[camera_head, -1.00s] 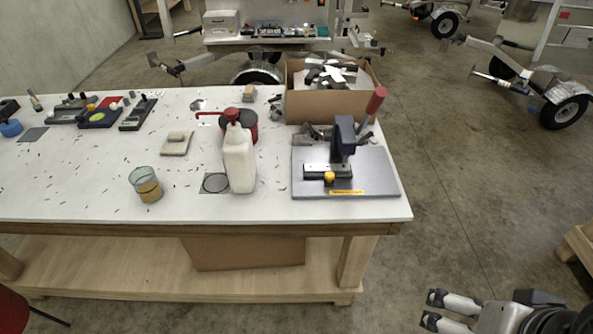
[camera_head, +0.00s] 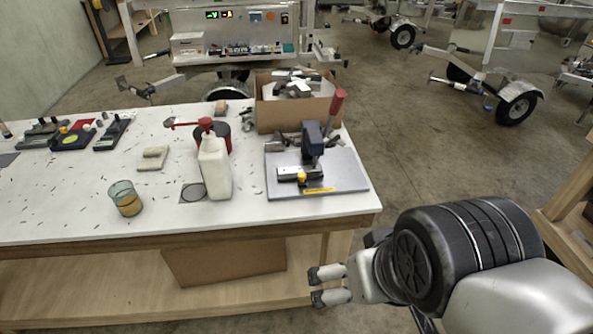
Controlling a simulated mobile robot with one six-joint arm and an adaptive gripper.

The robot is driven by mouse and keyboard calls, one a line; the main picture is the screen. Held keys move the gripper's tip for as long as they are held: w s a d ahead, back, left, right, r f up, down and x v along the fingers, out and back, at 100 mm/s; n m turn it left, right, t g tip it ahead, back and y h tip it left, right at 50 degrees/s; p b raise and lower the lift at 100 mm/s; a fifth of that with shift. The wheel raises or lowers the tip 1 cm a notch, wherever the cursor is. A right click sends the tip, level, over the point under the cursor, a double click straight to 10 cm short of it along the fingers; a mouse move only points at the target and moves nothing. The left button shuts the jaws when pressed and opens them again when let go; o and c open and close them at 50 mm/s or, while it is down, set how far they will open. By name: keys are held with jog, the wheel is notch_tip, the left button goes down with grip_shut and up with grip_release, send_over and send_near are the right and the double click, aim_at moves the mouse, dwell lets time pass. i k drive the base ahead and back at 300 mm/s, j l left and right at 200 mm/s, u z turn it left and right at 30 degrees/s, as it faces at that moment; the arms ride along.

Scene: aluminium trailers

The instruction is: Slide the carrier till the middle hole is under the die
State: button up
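A small press stands on a grey base plate (camera_head: 343,172) at the right end of the white table. It has a dark upright head (camera_head: 312,141) and a lever with a red handle (camera_head: 337,100). A dark and silver carrier (camera_head: 291,175) with a yellow knob (camera_head: 302,178) lies low at the front of the press. Its holes and the die are too small to make out. My gripper (camera_head: 313,286) is open and empty, in front of the table's front edge, lower than the tabletop and well away from the carrier.
A cardboard box (camera_head: 297,108) of parts sits behind the press. A glass cup (camera_head: 125,198) stands at left. Wooden furniture is at the right edge.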

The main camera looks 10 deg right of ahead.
aim_at(300, 173)
jog(key=i+l+u, duration=0.55)
jog(key=i+l, duration=0.2)
jog(key=l, duration=0.1)
